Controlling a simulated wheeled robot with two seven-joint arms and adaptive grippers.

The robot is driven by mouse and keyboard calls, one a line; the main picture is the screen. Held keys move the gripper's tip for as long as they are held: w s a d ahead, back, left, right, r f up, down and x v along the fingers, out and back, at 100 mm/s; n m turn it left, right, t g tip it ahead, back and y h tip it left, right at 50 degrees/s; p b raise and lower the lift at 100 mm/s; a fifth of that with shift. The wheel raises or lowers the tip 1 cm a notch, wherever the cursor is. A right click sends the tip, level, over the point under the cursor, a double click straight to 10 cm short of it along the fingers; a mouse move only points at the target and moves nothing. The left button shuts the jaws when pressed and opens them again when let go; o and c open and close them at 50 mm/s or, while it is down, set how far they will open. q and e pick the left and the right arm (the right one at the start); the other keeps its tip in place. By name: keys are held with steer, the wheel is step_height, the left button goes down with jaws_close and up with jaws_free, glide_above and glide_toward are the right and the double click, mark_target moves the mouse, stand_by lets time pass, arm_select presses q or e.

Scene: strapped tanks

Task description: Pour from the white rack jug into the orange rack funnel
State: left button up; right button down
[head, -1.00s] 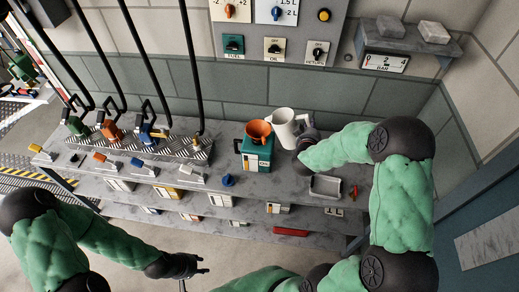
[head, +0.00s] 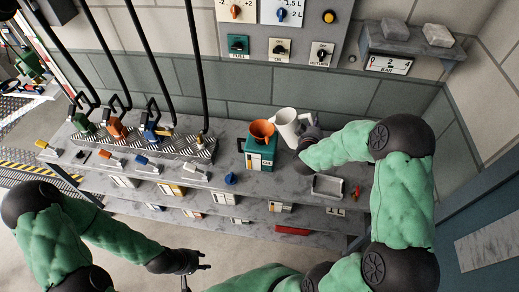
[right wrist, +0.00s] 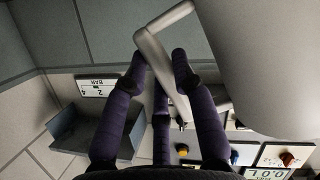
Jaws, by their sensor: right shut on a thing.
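The white jug (head: 288,128) is above the bench at its back, just right of the orange funnel, and leans slightly to the left. In the right wrist view the jug (right wrist: 260,55) fills the upper right. My right gripper (head: 308,140) is shut on the jug's handle, its dark fingers around it in the wrist view (right wrist: 165,65). The orange funnel (head: 262,130) sits in the top of a teal container (head: 260,154) with a white label. Whether the jug's rim overlaps the funnel I cannot tell. My left gripper (head: 192,265) is empty, fingers apart, in front of the bench.
A grey tray (head: 328,187) and a small red item (head: 354,192) lie right of the container. A blue funnel-like piece (head: 230,179) lies to its left. Hanging nozzles (head: 150,130) stand on a striped rack at left. A wall shelf (head: 410,45) holds two blocks.

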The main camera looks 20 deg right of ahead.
mark_target(313, 120)
stand_by(0.8)
steer(key=shift+r+n+h+p, duration=0.3)
steer(key=shift+r+n+p, duration=0.1)
steer(key=shift+p, duration=0.1)
steer(key=shift+r, duration=0.1)
stand_by(0.6)
steer(key=shift+w+a+r+n+p, duration=0.15)
steer(key=shift+r+n+p, duration=0.25)
steer(key=shift+r+p, duration=0.35)
stand_by(0.5)
steer(key=shift+a+r+n+h+p, duration=0.2)
steer(key=shift+r+n+h+p, duration=0.2)
steer(key=shift+r+p, duration=0.35)
steer(key=shift+w, duration=0.1)
stand_by(0.5)
